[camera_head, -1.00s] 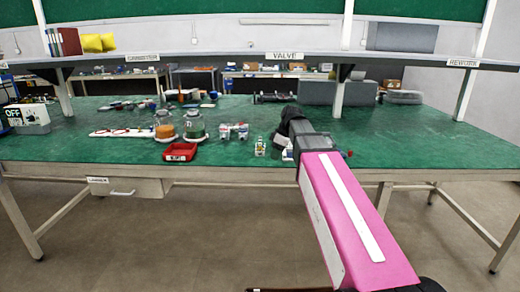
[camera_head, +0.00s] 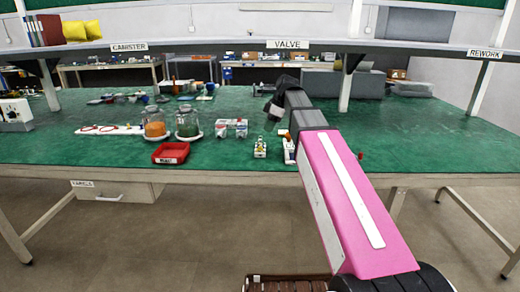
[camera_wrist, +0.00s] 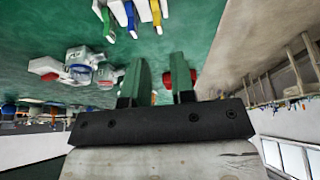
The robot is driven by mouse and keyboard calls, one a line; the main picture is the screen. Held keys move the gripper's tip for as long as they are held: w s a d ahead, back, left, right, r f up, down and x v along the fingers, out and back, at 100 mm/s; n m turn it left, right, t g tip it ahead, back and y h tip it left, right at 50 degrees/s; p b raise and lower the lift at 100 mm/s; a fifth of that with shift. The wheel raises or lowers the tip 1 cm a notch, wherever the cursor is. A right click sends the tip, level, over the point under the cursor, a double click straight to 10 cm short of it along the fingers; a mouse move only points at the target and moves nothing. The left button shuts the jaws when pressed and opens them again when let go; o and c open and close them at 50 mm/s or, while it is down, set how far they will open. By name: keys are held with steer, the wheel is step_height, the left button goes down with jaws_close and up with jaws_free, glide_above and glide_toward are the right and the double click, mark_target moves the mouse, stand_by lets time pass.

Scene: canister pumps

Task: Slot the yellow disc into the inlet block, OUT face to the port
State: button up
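My gripper (camera_wrist: 159,60) is open, with two green fingers apart and nothing visibly held between them. In the head view it is a dark shape over the bench, and its fingers are hard to make out. A small white holder with green, blue and yellow (camera_wrist: 156,12) strips shows beyond the fingertips in the wrist view; the yellow strip may be the disc, seen edge-on. In the head view a small white stand with yellow parts (camera_head: 260,148) is near the front edge. White-and-red blocks (camera_head: 231,128) stand left of it; I cannot tell which is the inlet block. No OUT marking is readable.
A red tray (camera_head: 171,153) lies at the bench's front edge. Two glass canisters (camera_head: 187,122) stand behind it, beside a white strip with red rings (camera_head: 110,129). A shelf (camera_head: 230,47) crosses above the bench. The green top (camera_head: 420,135) is mostly clear at right.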

mark_target(260, 145)
steer(key=x, duration=0.9)
steer(key=shift+w+a+f, duration=0.1)
steer(key=shift+w+f, duration=0.05)
steer(key=shift+f, duration=0.25)
jaws_close()
